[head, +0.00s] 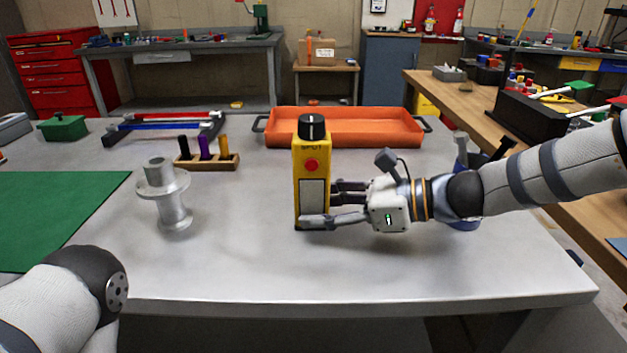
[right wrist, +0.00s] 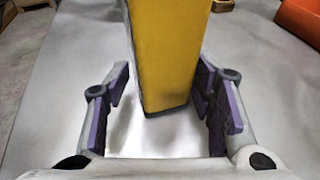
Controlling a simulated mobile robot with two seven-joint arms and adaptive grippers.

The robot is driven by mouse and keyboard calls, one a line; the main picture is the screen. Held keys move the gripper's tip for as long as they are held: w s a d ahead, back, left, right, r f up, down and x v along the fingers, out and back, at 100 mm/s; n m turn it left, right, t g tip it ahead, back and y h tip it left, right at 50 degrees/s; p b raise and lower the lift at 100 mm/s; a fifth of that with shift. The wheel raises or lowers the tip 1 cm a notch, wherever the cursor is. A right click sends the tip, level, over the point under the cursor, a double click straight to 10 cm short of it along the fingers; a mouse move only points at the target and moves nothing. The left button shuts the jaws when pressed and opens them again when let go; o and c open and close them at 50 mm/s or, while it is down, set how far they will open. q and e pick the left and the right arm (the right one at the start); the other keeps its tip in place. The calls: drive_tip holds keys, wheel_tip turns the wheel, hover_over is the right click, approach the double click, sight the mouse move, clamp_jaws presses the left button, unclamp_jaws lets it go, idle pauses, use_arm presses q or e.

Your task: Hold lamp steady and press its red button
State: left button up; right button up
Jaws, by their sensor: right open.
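The lamp (head: 311,200) is a yellow upright box with a black knob on top, standing on the grey table. Its red button (head: 312,166) is on the face toward me, above a pale panel. My right gripper (head: 325,203) comes from the right with its fingers open at the lamp's lower part. In the right wrist view the yellow lamp body (right wrist: 165,60) stands between the two open fingers (right wrist: 165,105), with gaps visible on both sides. My left arm shows at the lower left, but its gripper is out of the picture.
A silver flanged spool (head: 165,195) stands left of the lamp. An orange tray (head: 375,128) lies behind it. A blue container (head: 466,215) is partly hidden behind my right arm. The front table is clear.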

drive_tip(key=shift+w+a, duration=0.1)
drive_tip(key=shift+a, duration=0.15)
drive_tip(key=c, duration=0.9)
use_arm(q)
clamp_jaws()
use_arm(e)
drive_tip(key=shift+f, duration=0.1)
idle(0.4)
